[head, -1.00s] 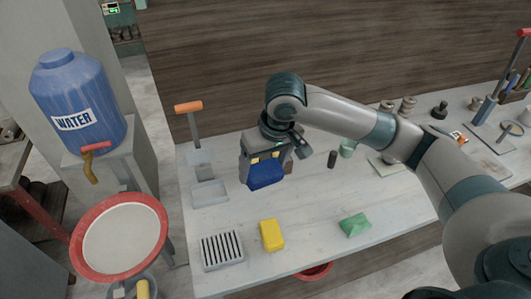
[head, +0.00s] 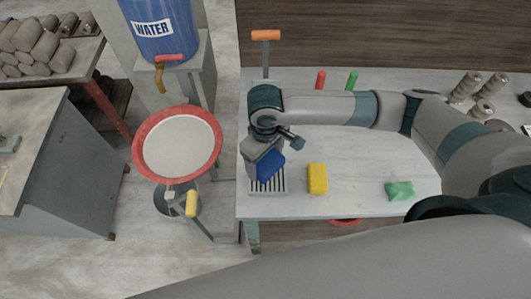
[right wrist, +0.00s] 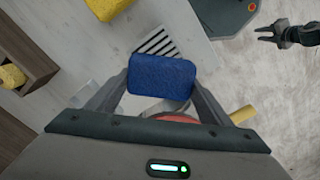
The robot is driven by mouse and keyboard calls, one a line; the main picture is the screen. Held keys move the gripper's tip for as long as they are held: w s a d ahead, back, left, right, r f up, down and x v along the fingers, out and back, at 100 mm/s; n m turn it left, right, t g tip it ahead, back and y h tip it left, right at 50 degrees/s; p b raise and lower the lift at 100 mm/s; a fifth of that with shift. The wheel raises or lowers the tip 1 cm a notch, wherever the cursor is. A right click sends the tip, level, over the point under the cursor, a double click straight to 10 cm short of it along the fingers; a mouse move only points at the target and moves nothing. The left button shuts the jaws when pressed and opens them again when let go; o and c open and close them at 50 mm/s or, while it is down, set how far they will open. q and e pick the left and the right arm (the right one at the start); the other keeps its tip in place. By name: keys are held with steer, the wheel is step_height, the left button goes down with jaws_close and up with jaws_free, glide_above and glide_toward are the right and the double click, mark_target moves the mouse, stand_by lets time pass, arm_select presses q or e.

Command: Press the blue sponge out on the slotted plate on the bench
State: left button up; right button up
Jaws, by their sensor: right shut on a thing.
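The blue sponge (head: 270,166) is held in my right gripper (head: 262,154) at the left end of the bench (head: 345,205). The right wrist view shows the blue sponge (right wrist: 162,76) gripped between both fingers of my right gripper (right wrist: 160,92). The grey slotted plate (head: 268,188) lies on the bench beneath it, partly hidden by sponge and gripper. Its slots (right wrist: 158,42) show beyond the sponge in the right wrist view. I cannot tell whether sponge and plate touch. My left gripper (right wrist: 268,35) shows at the right wrist view's upper right, fingers apart and empty.
A yellow sponge (head: 317,179) lies right of the plate, and a green cloth-like piece (head: 399,190) farther right. A red-rimmed round basin (head: 137,150) stands left of the bench, below the blue water barrel (head: 160,38).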

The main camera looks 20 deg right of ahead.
steer(key=shift+f, duration=0.1)
steer(key=shift+f, duration=1.05)
step_height(320, 180, down, 3)
steer(key=b, duration=0.2)
steer(key=shift+r+b, duration=0.2)
steer(key=shift+b, duration=0.1)
steer(key=shift+f+b, duration=0.55)
steer(key=shift+b, duration=0.3)
steer(key=shift+f, duration=0.5)
steer(key=shift+s+f+p, duration=0.2)
steer(key=shift+p, duration=0.25)
stand_by(2.9)
